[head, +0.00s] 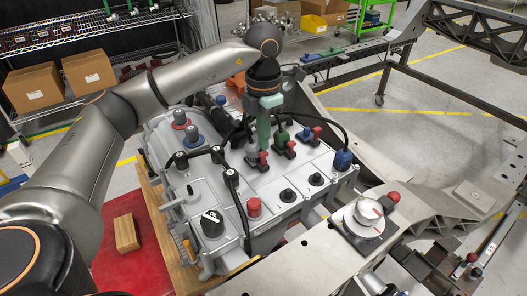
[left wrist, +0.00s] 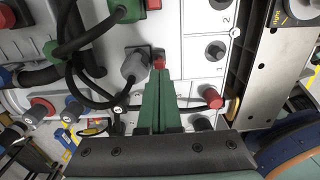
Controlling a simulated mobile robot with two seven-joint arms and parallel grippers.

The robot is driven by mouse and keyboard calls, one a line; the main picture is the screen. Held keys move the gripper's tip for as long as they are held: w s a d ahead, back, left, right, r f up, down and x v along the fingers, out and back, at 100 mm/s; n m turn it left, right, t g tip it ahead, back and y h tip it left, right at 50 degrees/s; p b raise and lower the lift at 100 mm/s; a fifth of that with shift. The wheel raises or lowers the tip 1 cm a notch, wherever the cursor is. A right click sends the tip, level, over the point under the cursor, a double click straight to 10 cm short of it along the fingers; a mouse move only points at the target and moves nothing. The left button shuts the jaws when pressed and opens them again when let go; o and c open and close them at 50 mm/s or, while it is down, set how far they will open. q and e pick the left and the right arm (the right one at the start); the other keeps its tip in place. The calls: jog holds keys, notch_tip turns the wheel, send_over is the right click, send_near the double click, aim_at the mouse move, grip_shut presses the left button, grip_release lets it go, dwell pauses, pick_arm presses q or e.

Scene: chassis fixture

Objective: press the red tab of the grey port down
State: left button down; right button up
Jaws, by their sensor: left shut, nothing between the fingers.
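In the left wrist view the grey port (left wrist: 134,66) is on the pale chassis panel, with its small red tab (left wrist: 160,62) on its right side. My left gripper (left wrist: 157,82) has green fingers, shut and empty, with their tips right at the red tab; I cannot tell whether they touch it. In the head view my left gripper (head: 264,147) points down from above at the red tab (head: 263,157), and the grey port is mostly hidden behind the fingers. How far the tab is pressed cannot be told. My right gripper is not in view.
A green port (head: 281,138) and a blue port (head: 304,133), each with a red tab, stand close to the right. A black cable (head: 239,205) loops across the panel. A red button (head: 254,207) and a black knob (head: 212,222) are nearer the front.

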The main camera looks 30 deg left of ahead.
aim_at(264, 153)
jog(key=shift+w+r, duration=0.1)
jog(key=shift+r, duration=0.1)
pick_arm(q)
jog(key=shift+f+b, duration=0.8)
jog(key=shift+f, duration=0.5)
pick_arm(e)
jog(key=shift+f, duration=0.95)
pick_arm(q)
notch_tip(264, 153, up, 7)
jog(key=p, duration=0.6)
jog(key=shift+r, duration=0.15)
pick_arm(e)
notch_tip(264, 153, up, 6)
